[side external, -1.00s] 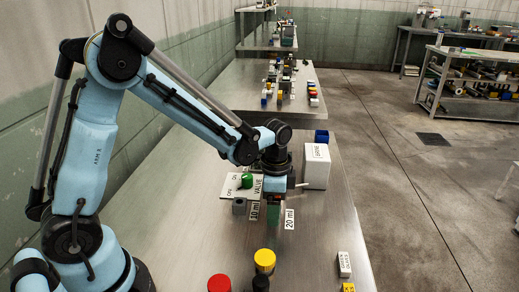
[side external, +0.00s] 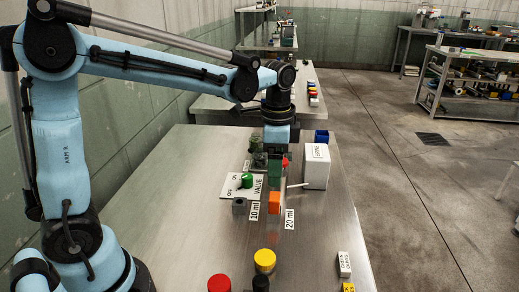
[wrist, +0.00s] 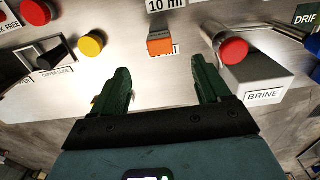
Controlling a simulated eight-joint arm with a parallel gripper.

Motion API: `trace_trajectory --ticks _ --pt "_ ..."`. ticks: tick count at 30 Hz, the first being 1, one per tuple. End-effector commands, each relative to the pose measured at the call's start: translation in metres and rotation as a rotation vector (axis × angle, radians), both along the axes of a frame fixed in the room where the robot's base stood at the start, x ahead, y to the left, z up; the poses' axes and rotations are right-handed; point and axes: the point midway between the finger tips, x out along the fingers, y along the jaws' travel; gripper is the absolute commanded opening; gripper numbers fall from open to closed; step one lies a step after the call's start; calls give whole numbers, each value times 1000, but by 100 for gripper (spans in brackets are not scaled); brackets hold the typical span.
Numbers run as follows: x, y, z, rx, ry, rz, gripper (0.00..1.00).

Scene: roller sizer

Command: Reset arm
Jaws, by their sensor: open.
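My gripper (side external: 268,168) is raised above the steel table in the side external view, with its green fingers pointing down. In the wrist view my gripper (wrist: 160,85) has its two fingers wide apart with nothing between them. An orange block (side external: 275,202) stands on the table below and nearer the camera, beside the 10 ml and 20 ml labels. It also shows in the wrist view (wrist: 160,41), beyond the fingertips and apart from them.
Red (side external: 219,284) and yellow (side external: 264,261) knobs are in front. The table's left middle is clear.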

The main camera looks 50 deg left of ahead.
Motion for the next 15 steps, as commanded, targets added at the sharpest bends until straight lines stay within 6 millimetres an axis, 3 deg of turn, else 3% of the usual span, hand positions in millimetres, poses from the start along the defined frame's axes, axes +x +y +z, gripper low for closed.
trace_trajectory --ticks 15 --pt "-5 1 5 -1 -23 29 76"
